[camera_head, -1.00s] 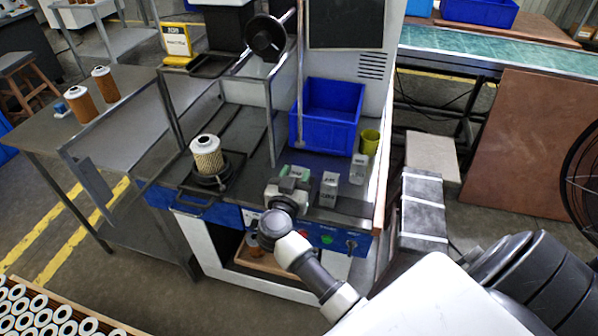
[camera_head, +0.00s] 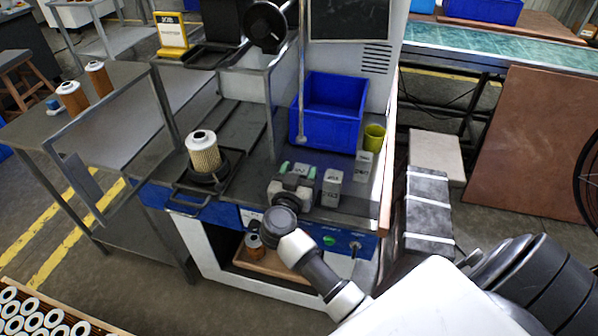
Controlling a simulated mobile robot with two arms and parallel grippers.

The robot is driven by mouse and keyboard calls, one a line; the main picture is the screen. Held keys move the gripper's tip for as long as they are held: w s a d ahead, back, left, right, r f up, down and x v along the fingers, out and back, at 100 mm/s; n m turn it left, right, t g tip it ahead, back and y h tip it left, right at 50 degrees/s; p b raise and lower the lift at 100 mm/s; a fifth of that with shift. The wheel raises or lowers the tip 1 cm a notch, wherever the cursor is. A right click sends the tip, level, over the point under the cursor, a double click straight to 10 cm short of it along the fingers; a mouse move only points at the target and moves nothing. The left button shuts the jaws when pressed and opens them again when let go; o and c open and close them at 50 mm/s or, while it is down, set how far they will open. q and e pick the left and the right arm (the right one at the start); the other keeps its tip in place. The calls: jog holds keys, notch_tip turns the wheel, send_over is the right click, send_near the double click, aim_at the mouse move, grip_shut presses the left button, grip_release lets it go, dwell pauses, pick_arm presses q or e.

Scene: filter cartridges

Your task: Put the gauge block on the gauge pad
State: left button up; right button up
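Three small grey blocks stand in a row on the dark bench top: a left one (camera_head: 301,171), a middle one (camera_head: 332,188) and a right one (camera_head: 363,165). Their labels are too small to read, so I cannot tell which is the gauge block. My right gripper (camera_head: 298,171) is at the left block, its green-tipped fingers on either side of it. I cannot tell whether they press on it. The gripper body hides the block's lower front. I cannot make out a gauge pad. My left gripper is not in view.
A blue bin (camera_head: 331,108) and a yellow-green cup (camera_head: 374,138) stand behind the blocks. A filter cartridge (camera_head: 203,152) stands on a dark round holder to the left. A metal frame post (camera_head: 301,70) rises behind the gripper.

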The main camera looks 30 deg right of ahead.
jog(key=shift+o, duration=0.6)
